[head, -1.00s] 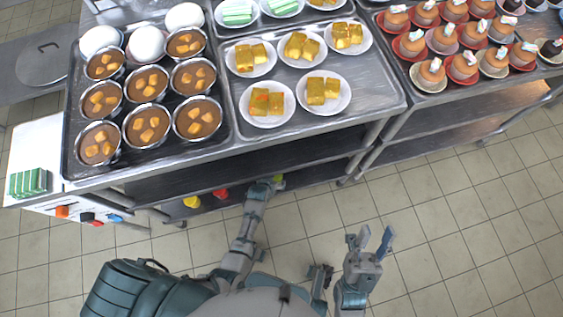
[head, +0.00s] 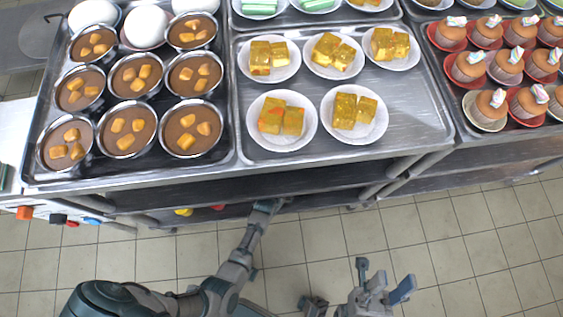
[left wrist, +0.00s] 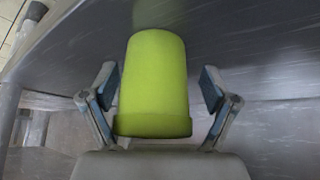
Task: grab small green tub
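The small green tub (left wrist: 153,80) fills the middle of the left wrist view, yellow-green with a wider rim at the end nearest me. It lies between the two fingers of my left gripper (left wrist: 158,90), which are open with a gap on each side. In the head view my left gripper (head: 268,205) reaches under the counter's edge at the lower shelf, and the tub is hidden there. My right gripper (head: 383,280) is open and empty over the floor.
Above is a steel counter with trays of brown soup bowls (head: 130,132), yellow cake plates (head: 282,120) and cupcakes (head: 490,108). A yellow item (head: 184,212) and a red item (head: 217,207) show low under the counter, left of my left gripper. The tiled floor (head: 450,260) at right is clear.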

